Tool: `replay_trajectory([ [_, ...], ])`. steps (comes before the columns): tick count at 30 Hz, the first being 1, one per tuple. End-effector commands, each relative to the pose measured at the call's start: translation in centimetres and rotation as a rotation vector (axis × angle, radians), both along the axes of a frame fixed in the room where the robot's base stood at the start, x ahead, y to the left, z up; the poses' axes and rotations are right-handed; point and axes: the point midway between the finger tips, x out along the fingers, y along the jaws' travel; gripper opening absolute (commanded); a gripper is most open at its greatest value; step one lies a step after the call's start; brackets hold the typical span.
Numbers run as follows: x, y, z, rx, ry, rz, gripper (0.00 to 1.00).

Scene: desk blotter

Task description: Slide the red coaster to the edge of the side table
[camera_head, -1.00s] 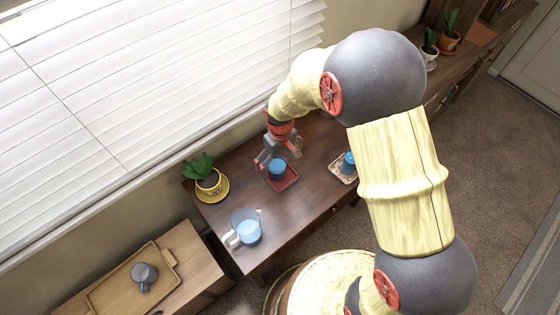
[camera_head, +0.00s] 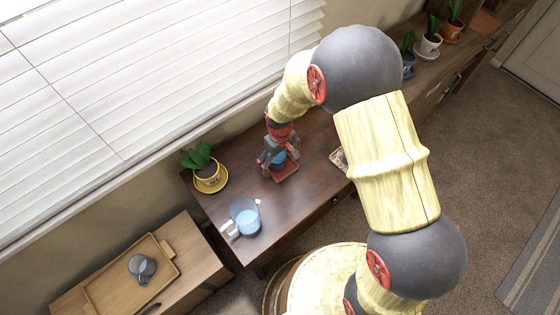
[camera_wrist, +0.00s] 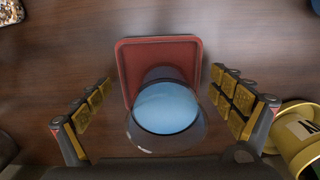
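The red coaster (camera_wrist: 157,50) lies on the dark wooden side table (camera_head: 225,200); it also shows in the head view (camera_head: 287,171) under my gripper. A glass with blue contents (camera_wrist: 166,108) stands on the coaster. My gripper (camera_head: 273,166) is over the coaster and glass. In the wrist view its two fingers (camera_wrist: 160,107) are spread wide, one to each side of the glass, with gaps between. It holds nothing. In the head view the fingers partly hide the glass.
A potted plant on a yellow saucer (camera_head: 221,186) stands left of my gripper. A pitcher with blue contents (camera_head: 245,217) stands nearer the front. A patterned coaster (camera_head: 337,159) lies to the right, partly hidden by my arm. Blinds (camera_head: 150,75) hang behind the table.

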Motion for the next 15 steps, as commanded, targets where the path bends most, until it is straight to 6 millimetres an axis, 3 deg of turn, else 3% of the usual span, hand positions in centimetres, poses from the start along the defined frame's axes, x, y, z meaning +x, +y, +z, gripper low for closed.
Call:
replay_trajectory([
  [15, -0.02, -0.01, -0.01, 0.0, 0.0, 0.0, 0.61],
])
